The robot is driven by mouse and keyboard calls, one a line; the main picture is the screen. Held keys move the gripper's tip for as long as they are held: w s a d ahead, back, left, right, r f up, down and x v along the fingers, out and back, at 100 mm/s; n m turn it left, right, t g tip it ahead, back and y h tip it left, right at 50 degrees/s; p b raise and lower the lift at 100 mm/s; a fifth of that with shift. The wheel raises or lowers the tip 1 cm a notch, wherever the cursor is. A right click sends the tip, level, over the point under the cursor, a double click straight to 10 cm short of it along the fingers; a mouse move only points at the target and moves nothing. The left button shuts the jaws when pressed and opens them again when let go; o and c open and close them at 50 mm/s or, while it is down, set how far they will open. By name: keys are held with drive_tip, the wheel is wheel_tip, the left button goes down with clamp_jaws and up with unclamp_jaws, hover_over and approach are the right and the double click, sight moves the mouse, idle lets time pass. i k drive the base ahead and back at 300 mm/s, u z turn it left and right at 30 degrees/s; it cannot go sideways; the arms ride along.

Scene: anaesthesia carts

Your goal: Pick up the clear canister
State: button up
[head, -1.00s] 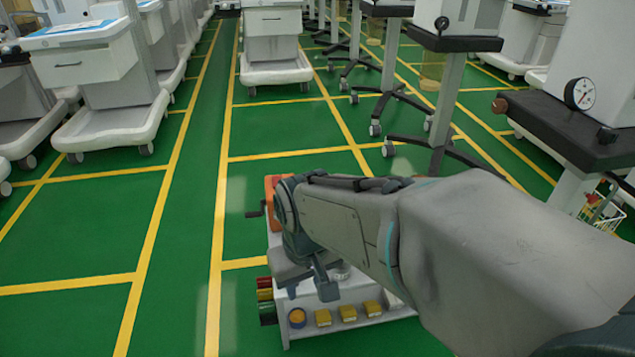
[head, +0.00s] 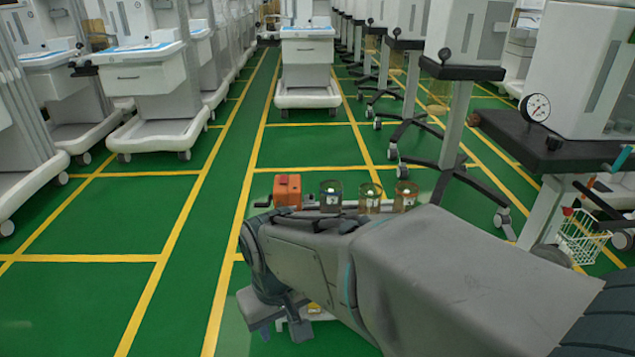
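Three see-through canisters stand in a row just beyond my arm: a greyish one (head: 330,196), a yellowish-brown one (head: 369,198) and a reddish one (head: 405,196). The greyish one on the left looks least tinted, but I cannot tell for sure which is the clear canister. My arm hides the lower parts of the canisters. My gripper (head: 281,322) hangs low at the left end of my arm, nearer than the canisters and apart from them. Its fingers look spread, with nothing seen between them.
An orange box (head: 287,190) stands left of the canisters. My arm hides most of the cart beneath. Green floor at left is clear.

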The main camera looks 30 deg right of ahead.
sight(367, 204)
drive_tip(key=z, duration=0.8)
drive_tip(key=i, duration=0.85)
drive_tip(key=z, duration=0.6)
drive_tip(key=k, duration=1.25)
drive_tip(key=z, duration=0.05)
